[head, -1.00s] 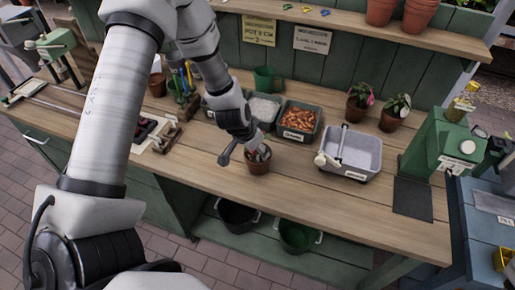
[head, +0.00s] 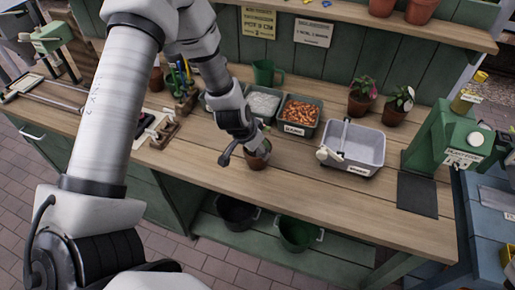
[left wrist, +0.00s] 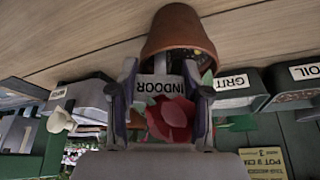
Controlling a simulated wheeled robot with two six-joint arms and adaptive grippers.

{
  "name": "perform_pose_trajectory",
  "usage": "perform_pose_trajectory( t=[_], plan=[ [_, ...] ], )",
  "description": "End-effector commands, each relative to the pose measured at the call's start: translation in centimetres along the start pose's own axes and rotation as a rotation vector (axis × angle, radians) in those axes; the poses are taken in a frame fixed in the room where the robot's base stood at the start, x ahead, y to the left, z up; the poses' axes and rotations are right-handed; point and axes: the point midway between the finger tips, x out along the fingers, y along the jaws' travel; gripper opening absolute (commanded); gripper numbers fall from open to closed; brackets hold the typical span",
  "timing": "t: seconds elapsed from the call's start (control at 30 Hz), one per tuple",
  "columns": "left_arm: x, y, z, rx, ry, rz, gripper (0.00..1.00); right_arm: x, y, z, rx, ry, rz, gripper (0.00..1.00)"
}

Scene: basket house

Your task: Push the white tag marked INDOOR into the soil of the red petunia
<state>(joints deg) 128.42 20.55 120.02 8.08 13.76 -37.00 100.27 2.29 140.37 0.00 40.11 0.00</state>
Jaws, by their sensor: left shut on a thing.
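The white tag marked INDOOR (left wrist: 165,86) is clamped between the two fingers of my left gripper (left wrist: 163,88); its lettering faces the left wrist camera. The red petunia (left wrist: 172,118) shows a red bloom and green leaves just behind the tag and between the fingers. Its terracotta pot (left wrist: 178,32) appears upside down in the left wrist view, with dark soil in its mouth. In the head view, my left gripper (head: 254,145) is at the pot (head: 257,160) and hides most of the plant. I cannot tell whether the tag's lower end touches the soil.
Behind the pot are a bin of light grit (head: 262,103) and a bin of brown material (head: 298,113). A grey tub (head: 362,150) stands to the right, with two potted plants (head: 361,97) behind it. The bench front (head: 300,195) is clear.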

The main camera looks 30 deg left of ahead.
Motion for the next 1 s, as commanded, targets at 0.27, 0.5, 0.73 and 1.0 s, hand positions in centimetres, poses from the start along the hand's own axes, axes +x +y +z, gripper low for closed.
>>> perform_pose_trajectory(
  t=[0.27, 0.5, 0.73, 1.0],
  plan=[
    [0.0, 0.0, 0.0, 0.0, 0.0, 0.0, 0.77, 0.0, 0.0, 0.0, 0.0, 0.0, 0.0, 0.0],
    [-0.5, 0.0, 0.0, 0.0, 0.001, -0.001, 0.77, 0.0, 0.0, 0.0, 0.0, 0.0, 0.0, 0.0],
    [-4.2, -0.1, -0.1, -0.004, 0.004, 0.0, 0.77, 0.0, 0.0, 0.0, 0.0, 0.0, 0.0, 0.0],
    [-8.8, 0.0, -0.1, -0.005, 0.004, 0.0, 0.77, 0.0, 0.0, 0.0, 0.0, 0.0, 0.0, 0.0]
  ],
)
